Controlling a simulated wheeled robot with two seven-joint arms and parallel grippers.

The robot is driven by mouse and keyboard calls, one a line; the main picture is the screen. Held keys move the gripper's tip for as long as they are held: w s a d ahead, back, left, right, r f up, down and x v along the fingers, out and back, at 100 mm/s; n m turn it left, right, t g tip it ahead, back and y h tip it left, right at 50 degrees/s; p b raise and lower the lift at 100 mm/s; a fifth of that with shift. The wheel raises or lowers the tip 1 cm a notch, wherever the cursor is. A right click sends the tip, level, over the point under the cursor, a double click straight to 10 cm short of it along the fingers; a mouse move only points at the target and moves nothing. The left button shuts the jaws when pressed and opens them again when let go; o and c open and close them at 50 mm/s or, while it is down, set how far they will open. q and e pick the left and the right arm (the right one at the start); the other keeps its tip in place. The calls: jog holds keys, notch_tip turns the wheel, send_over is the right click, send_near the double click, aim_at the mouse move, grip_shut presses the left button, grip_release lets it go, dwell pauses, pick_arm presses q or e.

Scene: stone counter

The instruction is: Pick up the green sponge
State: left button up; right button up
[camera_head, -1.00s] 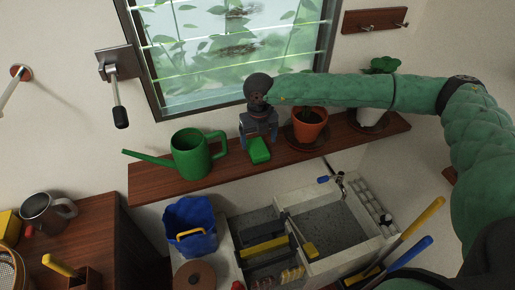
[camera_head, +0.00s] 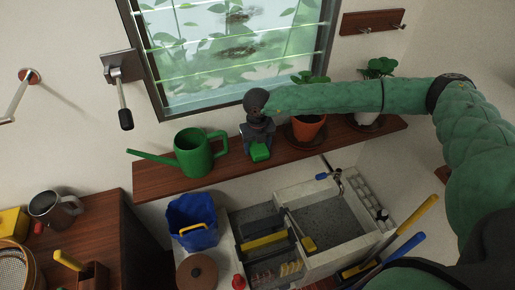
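The green sponge (camera_head: 260,152) lies on the brown wooden shelf (camera_head: 165,185) below the window, between the green watering can and the orange pot. My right gripper (camera_head: 259,142) comes in from the right along the wall and is down at the sponge. Its fingers stand apart on either side of the sponge's rear part, which they and the hand partly hide. I cannot see clear contact with the sponge. My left gripper is not in view.
The green watering can (camera_head: 192,155) stands close left of the gripper, and the orange pot (camera_head: 308,127) close right. A white pot (camera_head: 367,117) is further right. Below are a blue bin (camera_head: 192,222), a sink (camera_head: 330,222) and long yellow and blue handles (camera_head: 418,214).

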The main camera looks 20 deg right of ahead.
aim_at(260, 146)
jog(key=c, duration=0.5)
jog(key=shift+r, duration=0.1)
jog(key=shift+r, duration=0.3)
jog(key=r, duration=0.4)
jog(key=shift+s+d, duration=0.3)
jog(key=shift+s, duration=0.1)
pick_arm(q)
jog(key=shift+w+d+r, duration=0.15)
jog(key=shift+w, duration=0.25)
pick_arm(e)
jog(key=s+d+r, duration=0.5)
jog(key=s+r, duration=0.1)
jog(key=s, duration=0.3)
jog(key=shift+s+r, duration=0.15)
jog(key=shift+s, duration=0.1)
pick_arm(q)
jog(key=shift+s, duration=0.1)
